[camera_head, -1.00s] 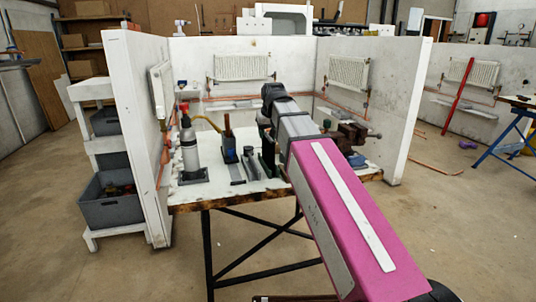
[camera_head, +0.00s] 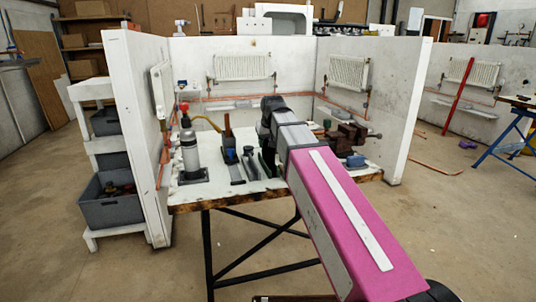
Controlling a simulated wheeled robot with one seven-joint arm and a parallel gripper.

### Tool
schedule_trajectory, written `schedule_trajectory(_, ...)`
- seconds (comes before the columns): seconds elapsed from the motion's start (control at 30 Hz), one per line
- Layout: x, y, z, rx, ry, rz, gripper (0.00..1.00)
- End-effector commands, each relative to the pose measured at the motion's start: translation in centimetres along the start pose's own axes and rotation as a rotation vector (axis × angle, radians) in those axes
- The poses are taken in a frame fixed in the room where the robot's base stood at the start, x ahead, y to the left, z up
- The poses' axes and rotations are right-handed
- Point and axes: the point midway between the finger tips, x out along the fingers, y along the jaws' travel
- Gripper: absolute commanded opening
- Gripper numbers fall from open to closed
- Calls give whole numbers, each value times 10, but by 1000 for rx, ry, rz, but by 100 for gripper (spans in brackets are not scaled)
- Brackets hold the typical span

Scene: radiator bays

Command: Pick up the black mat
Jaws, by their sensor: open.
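A thin dark mat (camera_head: 205,178), which looks like the black mat, lies flat on the left front of the white worktop. A grey bottle with a red top (camera_head: 190,150) appears to stand on it and covers its middle. My gripper (camera_head: 264,134) is at the end of my arm, over the middle of the worktop, to the right of the mat and apart from it. It is open, with no object seen in it. My arm hides part of the gripper, and its fingertips are hard to make out.
The worktop (camera_head: 215,195) stands between white partition walls (camera_head: 134,130) with radiators and copper pipes. A dark blue holder (camera_head: 229,154) and dark flat tools (camera_head: 249,165) lie between the bottle and my arm. A vise (camera_head: 348,136) stands at the right.

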Motion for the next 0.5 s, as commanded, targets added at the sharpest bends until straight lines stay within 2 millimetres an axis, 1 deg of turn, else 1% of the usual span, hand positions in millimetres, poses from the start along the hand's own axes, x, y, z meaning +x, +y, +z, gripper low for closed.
schedule_trajectory(0.47,3,0,1,0,0,0,47)
schedule_trajectory(0.5,3,0,1,0,0,0,44)
